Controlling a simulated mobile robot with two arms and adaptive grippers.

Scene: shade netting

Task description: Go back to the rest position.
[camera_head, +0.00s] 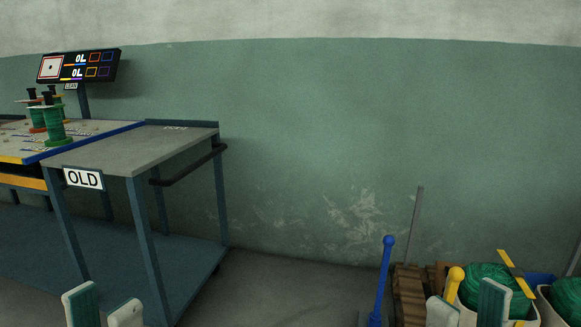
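My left gripper (104,309) is at the bottom left edge of the view, in front of the workbench. Its two pale fingers with green pads stand apart with nothing between them. My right gripper (467,310) is at the bottom right edge, in front of a bin of green netting. Its fingers are also apart, and I see nothing held. Only the fingertips of both grippers show; the rest is below the frame.
A blue-legged bench (130,158) with an "OLD" sign (83,178) stands at the left. A blue post (384,272), wooden pallets (409,292) and green netting (482,284) stand at right. The middle floor is clear.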

